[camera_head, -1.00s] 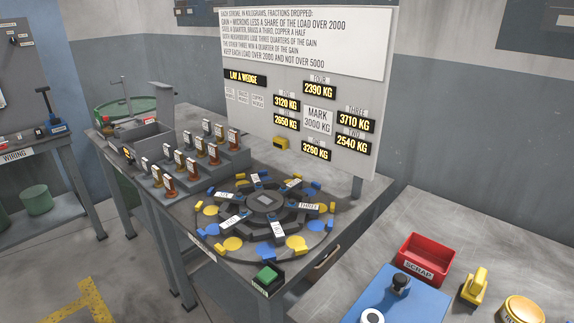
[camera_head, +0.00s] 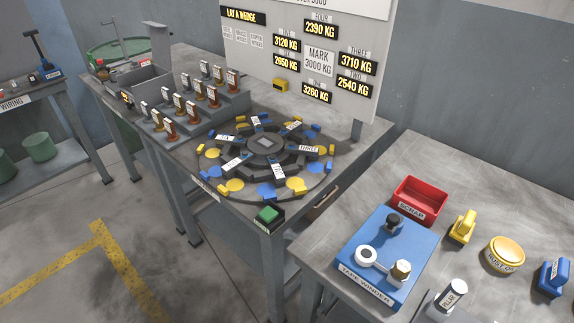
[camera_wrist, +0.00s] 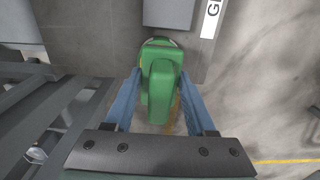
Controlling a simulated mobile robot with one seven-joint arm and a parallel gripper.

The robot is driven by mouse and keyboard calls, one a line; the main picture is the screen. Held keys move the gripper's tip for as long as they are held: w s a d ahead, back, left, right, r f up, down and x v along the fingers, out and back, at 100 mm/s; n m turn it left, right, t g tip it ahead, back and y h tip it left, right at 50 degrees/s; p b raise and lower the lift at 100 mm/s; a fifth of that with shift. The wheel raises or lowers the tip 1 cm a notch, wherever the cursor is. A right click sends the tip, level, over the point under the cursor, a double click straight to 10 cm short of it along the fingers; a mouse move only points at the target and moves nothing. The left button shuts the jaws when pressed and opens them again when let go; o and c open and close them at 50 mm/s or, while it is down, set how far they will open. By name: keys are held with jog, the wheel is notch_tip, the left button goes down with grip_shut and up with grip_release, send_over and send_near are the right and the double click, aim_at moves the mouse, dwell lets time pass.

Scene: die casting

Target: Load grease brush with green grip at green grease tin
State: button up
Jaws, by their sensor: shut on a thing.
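In the wrist view, my gripper (camera_wrist: 160,105) has its two blue fingers on either side of a green grip (camera_wrist: 160,85) and is shut on it. I take this to be the grease brush's grip; its bristles are not visible. In the head view my gripper and the brush do not show. A wide green round vessel (camera_head: 120,48) stands at the far left back. I cannot tell whether it is the green grease tin, and no labelled grease tin can be made out.
A table edge with a white label starting with "G" (camera_wrist: 211,18) lies beyond the grip. In the head view, a round station (camera_head: 266,145) sits mid-table. A red scrap bin (camera_head: 420,200) and blue tape winder (camera_head: 380,262) are on the right bench. Floor at left is open.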

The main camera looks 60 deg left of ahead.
jog(key=shift+r+p, duration=2.3)
jog(key=shift+r, duration=0.15)
jog(key=shift+w, duration=0.1)
